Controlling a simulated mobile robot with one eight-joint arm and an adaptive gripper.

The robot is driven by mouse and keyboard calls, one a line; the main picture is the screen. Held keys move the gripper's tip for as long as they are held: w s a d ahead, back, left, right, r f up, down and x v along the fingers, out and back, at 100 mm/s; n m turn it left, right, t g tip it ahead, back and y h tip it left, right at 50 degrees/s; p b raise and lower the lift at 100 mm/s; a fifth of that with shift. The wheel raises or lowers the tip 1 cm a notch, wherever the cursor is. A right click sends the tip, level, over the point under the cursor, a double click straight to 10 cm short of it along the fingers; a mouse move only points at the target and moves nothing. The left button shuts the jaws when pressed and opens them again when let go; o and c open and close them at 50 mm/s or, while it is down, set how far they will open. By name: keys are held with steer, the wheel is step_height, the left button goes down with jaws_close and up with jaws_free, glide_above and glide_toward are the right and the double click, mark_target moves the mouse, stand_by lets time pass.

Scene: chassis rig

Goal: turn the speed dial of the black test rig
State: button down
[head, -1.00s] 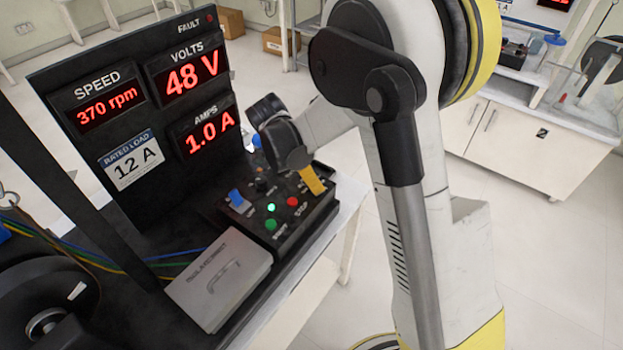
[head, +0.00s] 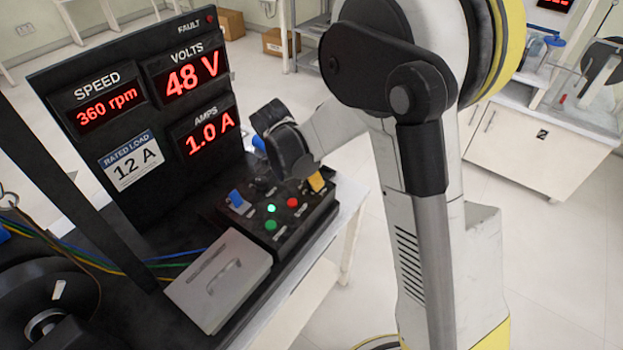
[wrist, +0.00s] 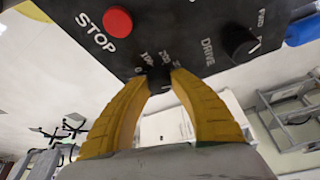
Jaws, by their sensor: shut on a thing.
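The black test rig's control box (head: 300,225) stands in front of its upright display panel (head: 85,165). The speed readout (head: 107,108) shows 360 rpm. In the wrist view my gripper (wrist: 160,74) has its two yellow fingers shut on the small black speed dial (wrist: 158,82), one finger on each side. Printed scale marks show around the dial, partly covered by the fingers. In the head view a yellow finger (head: 316,182) shows at the box's far right end. The dial is hidden there by my gripper and wrist.
The red STOP button (wrist: 117,21) is left of the dial and the black DRIVE knob (wrist: 240,44) right of it. A green button (head: 271,225) and a blue switch (head: 236,198) are on the box. A grey case (head: 220,280) lies in front.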

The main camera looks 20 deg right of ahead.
steer(key=n+t+y, duration=0.1)
steer(key=n, duration=0.2)
steer(key=n+t, duration=0.1)
steer(key=n, duration=0.3)
steer(key=shift+y+b, duration=0.3)
steer(key=shift+y, duration=0.1)
steer(key=n+y, duration=0.1)
steer(key=n, duration=0.3)
steer(key=shift+t, duration=0.4)
steer(key=n+y, duration=0.2)
steer(key=n, duration=0.2)
steer(key=shift+b, duration=0.3)
steer(key=n+y, duration=0.1)
steer(key=n, duration=0.3)
steer(key=n+g+y, duration=0.1)
steer(key=n, duration=0.2)
steer(key=shift+n+y, duration=0.3)
steer(key=shift+n, duration=0.1)
steer(key=n+g+y, duration=0.1)
steer(key=n, duration=0.2)
steer(key=shift+n+g, duration=0.7)
steer(key=shift+n, duration=1.5)
